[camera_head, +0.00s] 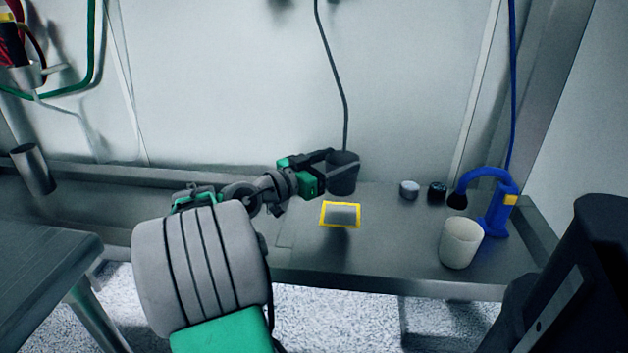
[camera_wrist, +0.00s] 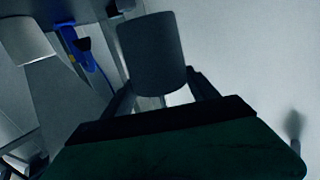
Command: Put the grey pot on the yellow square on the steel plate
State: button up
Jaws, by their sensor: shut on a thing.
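The grey pot (camera_head: 343,176) is a dark cylinder held in my gripper (camera_head: 337,163), just behind and above the yellow square as seen in the head view. In the wrist view the pot (camera_wrist: 152,54) sits upright-looking between the two fingers of my gripper (camera_wrist: 160,90). The yellow square (camera_head: 340,225) is an outline on the steel plate (camera_head: 300,250), and it shows empty, with a shadow across and below it. The pot appears raised off the plate; its exact height I cannot tell.
To the right stand a white cup (camera_head: 461,243), a blue tool with a dark nozzle (camera_head: 497,205), a small grey knob (camera_head: 409,190) and a black knob (camera_head: 437,191). A dark cable (camera_head: 335,70) hangs behind the pot.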

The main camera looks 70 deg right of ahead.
aim_at(331, 189)
jog(key=shift+s+f+b, duration=0.15)
jog(key=shift+f+b, duration=0.7)
jog(key=shift+f, duration=0.85)
jog(key=shift+s+f+b, duration=0.1)
jog(key=shift+f+b, duration=0.75)
jog(key=shift+f, duration=0.8)
